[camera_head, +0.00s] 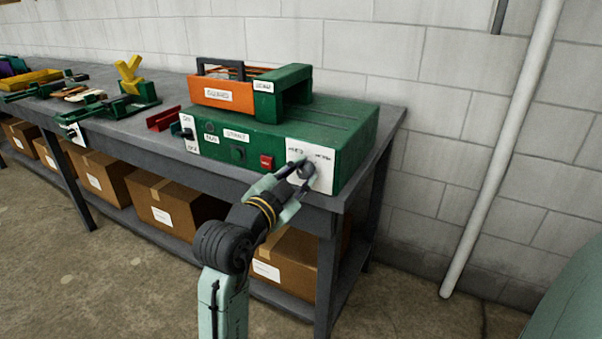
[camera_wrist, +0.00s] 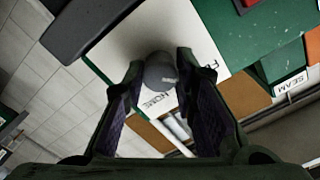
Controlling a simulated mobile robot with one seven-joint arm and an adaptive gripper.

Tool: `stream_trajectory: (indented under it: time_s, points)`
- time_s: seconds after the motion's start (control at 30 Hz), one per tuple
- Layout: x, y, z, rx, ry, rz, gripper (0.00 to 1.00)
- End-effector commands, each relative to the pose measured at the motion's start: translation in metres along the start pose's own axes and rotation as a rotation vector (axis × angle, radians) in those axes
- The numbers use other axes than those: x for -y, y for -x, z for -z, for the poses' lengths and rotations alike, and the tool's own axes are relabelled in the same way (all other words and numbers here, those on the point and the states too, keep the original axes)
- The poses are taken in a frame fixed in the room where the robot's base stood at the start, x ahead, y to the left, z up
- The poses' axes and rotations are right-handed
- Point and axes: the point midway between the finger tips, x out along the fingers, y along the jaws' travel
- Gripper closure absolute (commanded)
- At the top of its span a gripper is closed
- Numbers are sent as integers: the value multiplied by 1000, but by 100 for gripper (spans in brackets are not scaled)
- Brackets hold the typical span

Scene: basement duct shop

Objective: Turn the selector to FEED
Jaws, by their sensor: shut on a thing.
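The selector is a grey round knob (camera_wrist: 160,72) on a white plate (camera_head: 322,178) at the right end of the green machine's front. Lettering stands on the plate on both sides of the knob; in the wrist view, one word begins with F and another ends in OME. My gripper (camera_head: 304,170) reaches the plate from the front and is shut on the knob. In the wrist view, a finger of my gripper (camera_wrist: 158,82) lies on each side of the knob. The knob's pointer direction is not clear.
The green machine (camera_head: 345,135) stands on a grey bench (camera_head: 130,125) and has a red switch (camera_head: 267,162) left of the plate. An orange and green unit (camera_head: 222,92) sits on top. Cardboard boxes (camera_head: 160,203) fill the shelf below. A pale pipe (camera_head: 500,150) runs along the wall.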

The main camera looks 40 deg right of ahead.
Motion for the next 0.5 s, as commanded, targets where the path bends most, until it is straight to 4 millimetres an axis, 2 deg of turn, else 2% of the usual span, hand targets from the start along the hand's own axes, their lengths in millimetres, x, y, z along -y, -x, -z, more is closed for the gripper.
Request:
stream_trajectory:
  time_s: [0.5]
  points:
    - [1, 0, 0, -1, 32, 2, 100]
